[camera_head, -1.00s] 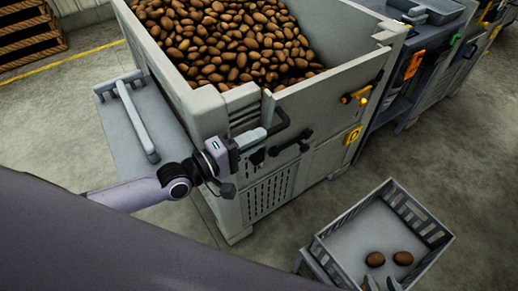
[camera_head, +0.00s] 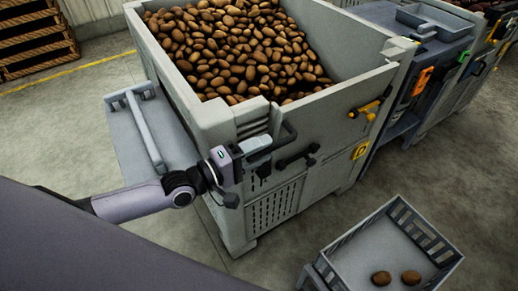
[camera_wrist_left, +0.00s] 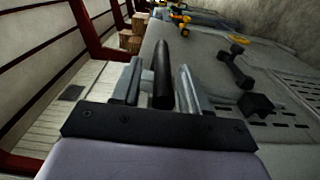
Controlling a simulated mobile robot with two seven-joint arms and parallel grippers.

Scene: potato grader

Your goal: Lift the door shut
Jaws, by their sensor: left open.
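The grey potato bin (camera_head: 378,82) stands upright, heaped with potatoes. A black bar handle (camera_head: 290,133) sticks out from its front face, near the upper left corner. My left gripper (camera_head: 262,150) is at this handle, with its fingers level with the front panel (camera_head: 275,205). In the left wrist view, the open left gripper (camera_wrist_left: 160,85) has one finger on each side of the black bar (camera_wrist_left: 163,70). Gaps show on both sides, so the fingers do not appear closed on it. I cannot tell which panel edges belong to the door. My right gripper is out of view.
A grey crate (camera_head: 340,245) with two potatoes stands low at the right front. Yellow-handled fittings (camera_head: 368,108) and a black latch (camera_head: 298,157) stick out from the bin's front. A grey side platform (camera_head: 125,140) with a rail lies left of the bin. Machinery stands at the right.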

